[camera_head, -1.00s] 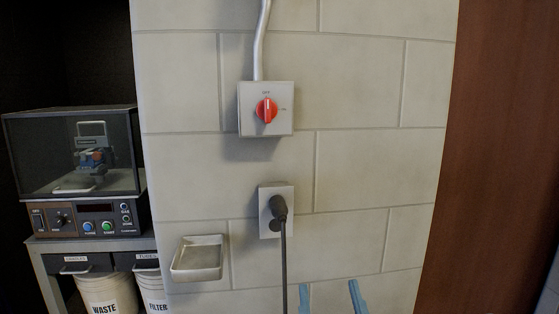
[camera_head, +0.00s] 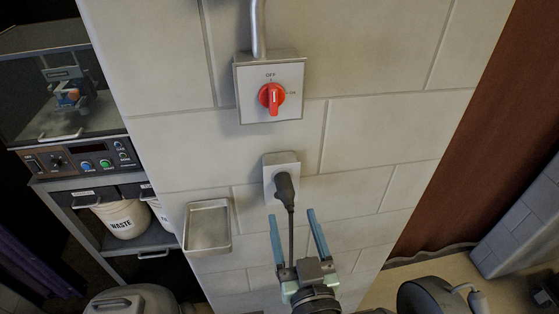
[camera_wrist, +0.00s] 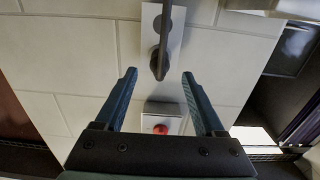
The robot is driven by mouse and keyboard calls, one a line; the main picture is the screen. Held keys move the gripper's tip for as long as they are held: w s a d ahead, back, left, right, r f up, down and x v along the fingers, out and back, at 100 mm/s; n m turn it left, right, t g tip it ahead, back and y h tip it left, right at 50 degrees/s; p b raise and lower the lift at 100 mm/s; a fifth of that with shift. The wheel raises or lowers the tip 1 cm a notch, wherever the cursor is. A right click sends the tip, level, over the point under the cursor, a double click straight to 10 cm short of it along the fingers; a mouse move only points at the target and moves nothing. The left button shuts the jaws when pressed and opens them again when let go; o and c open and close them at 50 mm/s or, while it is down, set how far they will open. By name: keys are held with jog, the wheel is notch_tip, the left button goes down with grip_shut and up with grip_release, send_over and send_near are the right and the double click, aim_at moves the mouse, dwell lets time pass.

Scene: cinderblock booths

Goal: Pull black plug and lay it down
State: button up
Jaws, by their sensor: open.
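The black plug (camera_head: 284,186) sits in the wall outlet (camera_head: 270,166), its cord hanging straight down. In the wrist view the plug (camera_wrist: 157,62) and its cord show at the top middle, in front of the outlet plate (camera_wrist: 176,40). My gripper (camera_head: 293,214) has blue fingers spread wide and empty, just below the plug in the head view, with the cord running between them. In the wrist view my gripper (camera_wrist: 159,75) is open, its fingertips on either side of the plug's lower image area and apart from it. The metal tray (camera_head: 208,247) on the wall is empty.
A grey switch box (camera_head: 248,95) with a red knob (camera_head: 271,96) is mounted above the outlet, its knob pointing upright to OFF. A conduit (camera_head: 258,28) rises from it.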

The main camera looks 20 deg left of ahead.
aim_at(287, 196)
jog(key=shift+s+d+r, duration=0.25)
jog(key=shift+s+d, duration=0.15)
jog(key=shift+s, duration=0.15)
jog(key=shift+p+x, duration=0.45)
jog(key=shift+x, duration=0.55)
jog(key=x, duration=0.5)
jog(key=shift+w+a+f, duration=0.15)
jog(key=shift+w+a, duration=0.1)
jog(key=shift+w, duration=0.1)
jog(key=shift+x, duration=0.8)
jog(key=shift+b, duration=0.85)
grip_shut()
jog(key=shift+s, duration=0.1)
jog(key=shift+b+v, duration=0.7)
jog(key=shift+v, duration=2.25)
